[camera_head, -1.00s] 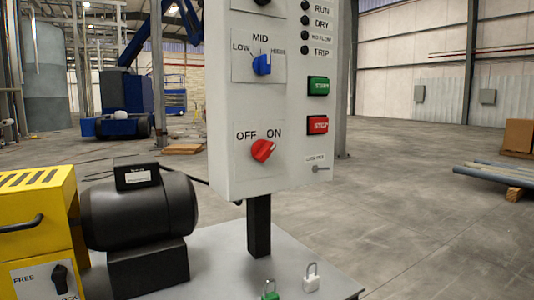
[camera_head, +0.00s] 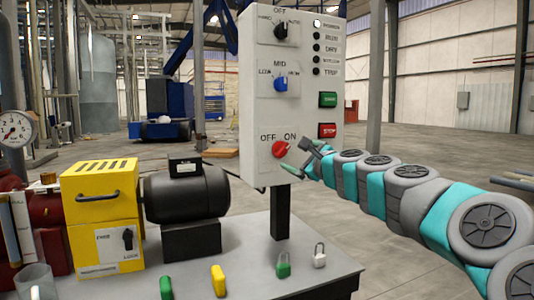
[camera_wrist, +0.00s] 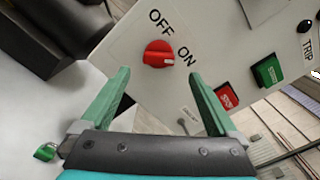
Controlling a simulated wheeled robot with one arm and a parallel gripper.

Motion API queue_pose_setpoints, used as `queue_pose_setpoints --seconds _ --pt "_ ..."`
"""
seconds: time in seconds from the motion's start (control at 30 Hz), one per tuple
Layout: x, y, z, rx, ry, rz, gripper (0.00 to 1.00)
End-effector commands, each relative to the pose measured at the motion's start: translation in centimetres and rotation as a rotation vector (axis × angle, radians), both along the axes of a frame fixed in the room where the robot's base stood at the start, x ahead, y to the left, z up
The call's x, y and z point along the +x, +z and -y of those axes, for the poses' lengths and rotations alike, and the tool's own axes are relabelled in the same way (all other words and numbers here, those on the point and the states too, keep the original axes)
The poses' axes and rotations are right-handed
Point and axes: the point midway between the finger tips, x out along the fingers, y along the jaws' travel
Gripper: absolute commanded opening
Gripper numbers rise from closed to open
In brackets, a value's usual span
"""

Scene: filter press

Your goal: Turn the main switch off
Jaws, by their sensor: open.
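The main switch is a red rotary knob (camera_head: 280,149) low on the white control panel (camera_head: 262,112), under the labels OFF and ON. In the wrist view the red knob (camera_wrist: 158,54) shows a pale mark on its right side, toward ON. My gripper (camera_head: 297,160) is at the panel's lower right, in front of the knob. In the wrist view my gripper (camera_wrist: 160,76) has its two green fingers wide apart with nothing between them. The knob lies just beyond the fingertips, between their lines, and appears apart from both.
A green button (camera_head: 328,99) and a red stop button (camera_head: 327,130) sit right of the knob. A blue selector (camera_head: 281,84) is above. Below, several padlocks stand on the grey table (camera_head: 250,262), near a black motor (camera_head: 186,194) and yellow housing (camera_head: 101,192).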

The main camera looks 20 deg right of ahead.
Motion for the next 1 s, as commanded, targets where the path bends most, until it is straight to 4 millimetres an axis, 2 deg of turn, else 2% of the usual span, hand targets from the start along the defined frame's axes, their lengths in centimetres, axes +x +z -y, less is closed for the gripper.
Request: queue_pose_setpoints --seconds 0.3,0.5,0.93,1.0 --pt "4.4 -0.1 -0.6 -0.007 0.008 -0.003 0.95" --pt "6.4 -0.1 -0.6 -0.007 0.008 -0.003 0.95" --pt "7.1 -0.1 -0.6 -0.008 0.008 -0.003 0.95" --pt "7.1 -0.1 -0.6 -0.008 0.008 -0.003 0.89"
